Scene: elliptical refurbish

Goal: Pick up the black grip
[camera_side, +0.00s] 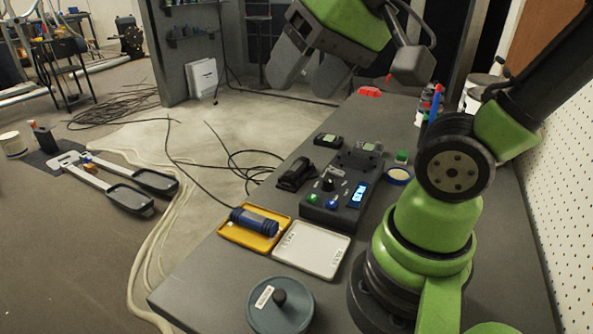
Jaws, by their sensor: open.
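My gripper (310,72) is at the top of the side view, high above the far part of the bench. Its two grey fingers are spread apart with nothing seen between them. A black grip-like piece (295,174) lies on the bench, just left of a dark control box (336,188). It is well below my gripper and apart from it. A dark blue cylinder with black ends (254,222) lies in a yellow tray (228,232) at the bench's left edge. I cannot tell for sure which of the two is the black grip.
A white tray (312,250) sits beside the yellow one. A round grey-green disc with a black knob (281,307) is at the front. A small black device (328,140), a blue tape roll (399,175) and a red piece (369,92) lie farther back. Cables run off the left edge.

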